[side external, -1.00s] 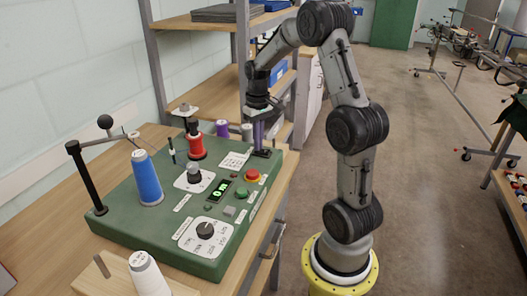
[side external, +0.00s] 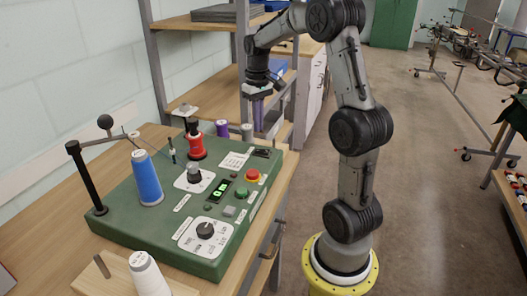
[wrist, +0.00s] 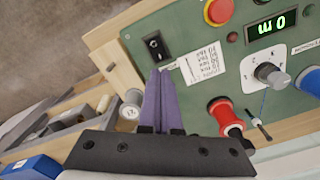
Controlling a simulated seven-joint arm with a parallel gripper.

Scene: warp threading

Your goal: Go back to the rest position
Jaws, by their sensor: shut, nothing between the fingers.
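My gripper (side external: 258,128) hangs in the air above the far right corner of the green machine (side external: 125,225), pointing down. Its two purple fingers (wrist: 159,75) are shut together with nothing between them. The black rocker switch (side external: 262,153) lies on the panel below the fingers and also shows in the wrist view (wrist: 156,46). A gap separates the fingertips from the panel in the side view. The machine's display (side external: 220,190) is lit green and reads 0 m.
Red (side external: 195,145) and blue (side external: 146,180) thread spools stand on the machine, with a black post (side external: 87,178) at left. A white cone (side external: 148,274) is in front. Purple (side external: 222,128) and grey (side external: 247,131) spools stand behind. A shelf (side external: 205,88) rises close behind my gripper.

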